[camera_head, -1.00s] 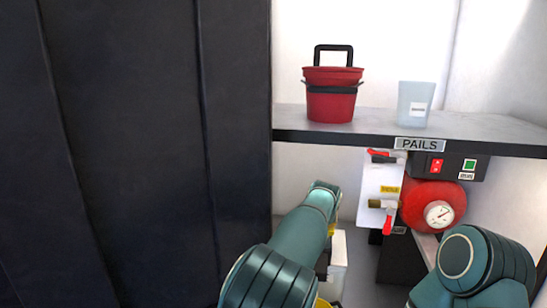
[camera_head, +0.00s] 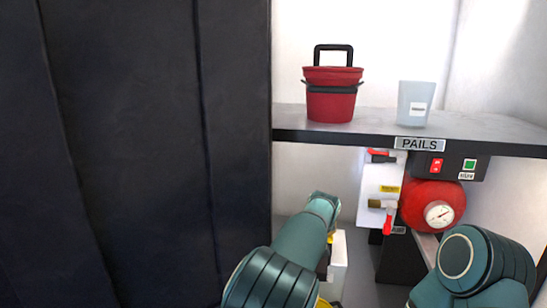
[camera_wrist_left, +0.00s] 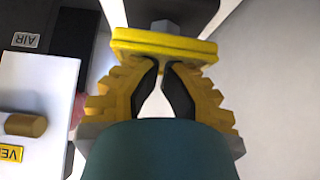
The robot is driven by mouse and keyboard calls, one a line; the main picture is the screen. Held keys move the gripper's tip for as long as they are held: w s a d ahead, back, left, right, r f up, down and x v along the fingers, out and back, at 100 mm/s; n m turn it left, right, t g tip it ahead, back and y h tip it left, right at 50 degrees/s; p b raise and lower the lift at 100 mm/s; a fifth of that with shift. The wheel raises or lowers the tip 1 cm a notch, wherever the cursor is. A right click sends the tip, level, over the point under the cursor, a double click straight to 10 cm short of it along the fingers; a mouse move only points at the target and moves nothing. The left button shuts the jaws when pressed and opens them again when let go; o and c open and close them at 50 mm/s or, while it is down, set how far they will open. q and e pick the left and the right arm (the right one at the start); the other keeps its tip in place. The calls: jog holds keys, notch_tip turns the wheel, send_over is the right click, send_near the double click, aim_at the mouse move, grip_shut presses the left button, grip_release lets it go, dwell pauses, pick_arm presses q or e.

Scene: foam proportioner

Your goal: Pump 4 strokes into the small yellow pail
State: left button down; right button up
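My left gripper shows in the left wrist view (camera_wrist_left: 162,85). Its yellow stepped fingers and black pads angle close together at a yellow bar (camera_wrist_left: 165,45) with a grey block behind it. I cannot tell whether they clamp it. In the head view my left forearm hides most of the gripper. A white box-shaped part (camera_head: 338,268) stands beside the forearm. A yellow sliver (camera_head: 322,303) at the bottom edge is too little to identify. No small yellow pail is clearly seen. Only a link of my right arm shows, without its gripper.
A red pail (camera_head: 331,100) and a pale cup (camera_head: 415,103) stand on the PAILS shelf (camera_head: 290,128). Below are a white valve panel (camera_head: 371,187), a red tank with a gauge (camera_head: 440,215) and a switch box (camera_head: 452,166). A dark wall fills the left.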

pick_arm(q)
jog(key=shift+r+p, duration=2.65)
jog(key=shift+r, duration=0.75)
jog(key=shift+f, duration=0.2)
jog(key=shift+f+b, duration=2.05)
jog(key=shift+f, duration=1.35)
jog(key=shift+r, duration=0.25)
jog(key=shift+r+p, duration=2.55)
jog(key=shift+r, duration=0.75)
